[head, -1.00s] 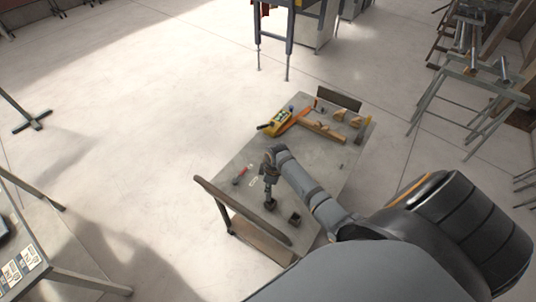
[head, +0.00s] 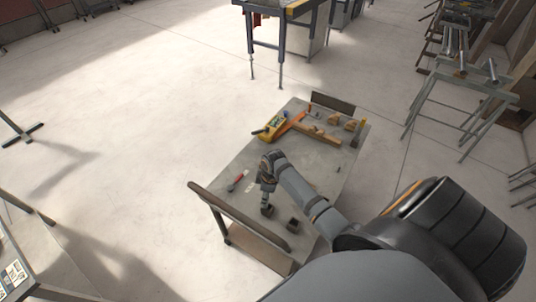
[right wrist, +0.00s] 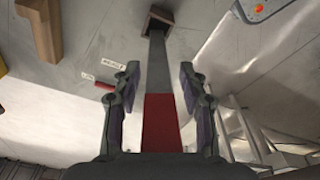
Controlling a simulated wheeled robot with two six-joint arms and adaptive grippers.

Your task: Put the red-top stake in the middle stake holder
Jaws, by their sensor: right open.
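The red-top stake (right wrist: 162,122) is a grey square bar with a red upper part. In the right wrist view its red part lies between the two fingers of my right gripper (right wrist: 160,98), which is open with gaps on both sides. The bar's far end meets a dark square stake holder (right wrist: 157,20). In the head view my right gripper (head: 267,184) points down above a dark holder (head: 267,211) on the cart; the stake is hardly distinguishable there. A second dark holder (head: 297,226) stands to its right. I cannot tell which holder is the middle one. My left gripper is not in view.
The grey cart (head: 236,202) has raised end panels. A red-handled tool (head: 238,181) lies left of the gripper. A yellow tool (head: 271,127) and wooden pieces (head: 318,134) lie at the far end. Open floor surrounds the cart.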

